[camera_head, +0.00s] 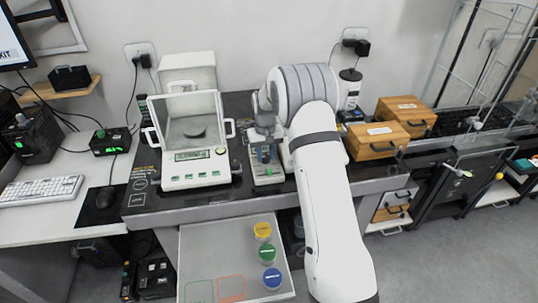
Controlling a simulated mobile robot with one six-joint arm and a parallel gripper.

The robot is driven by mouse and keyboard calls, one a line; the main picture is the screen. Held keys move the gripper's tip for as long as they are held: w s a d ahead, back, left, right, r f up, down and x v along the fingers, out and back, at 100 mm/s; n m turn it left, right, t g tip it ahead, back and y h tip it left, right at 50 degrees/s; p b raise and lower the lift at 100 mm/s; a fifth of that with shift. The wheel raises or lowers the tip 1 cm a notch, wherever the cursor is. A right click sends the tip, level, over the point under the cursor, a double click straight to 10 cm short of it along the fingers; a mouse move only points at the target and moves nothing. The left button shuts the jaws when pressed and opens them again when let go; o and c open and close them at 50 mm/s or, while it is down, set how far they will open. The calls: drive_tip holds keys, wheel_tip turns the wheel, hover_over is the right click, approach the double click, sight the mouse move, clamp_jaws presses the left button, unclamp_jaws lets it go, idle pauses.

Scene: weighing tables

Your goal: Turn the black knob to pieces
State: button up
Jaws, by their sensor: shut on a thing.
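My gripper (263,153) points down over a small light-grey instrument (268,178) on the dark bench, just right of the glass-sided balance. Its jaws are shut at the instrument's upper part, where something dark shows between them. This looks like the black knob, but the fingers mostly cover it. The knob's marks and the setting it points at are too small to read. My white arm rises from the bottom right and hides part of the bench behind it.
The balance (193,165) stands close on the left of my gripper. Wooden boxes (375,146) are to the right of my arm. A keyboard (40,191) lies at far left.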

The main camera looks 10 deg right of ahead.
sight(266, 156)
drive_tip(key=m+b, duration=0.1)
drive_tip(key=m, duration=0.4)
drive_tip(key=shift+m, duration=0.3)
drive_tip(key=m+b, duration=0.1)
drive_tip(key=m, duration=0.4)
drive_tip(key=shift+m, duration=0.3)
drive_tip(key=o, duration=1)
drive_tip(key=shift+c, duration=0.2)
drive_tip(key=shift+r+b, duration=0.3)
drive_tip(key=shift+r, duration=3.65)
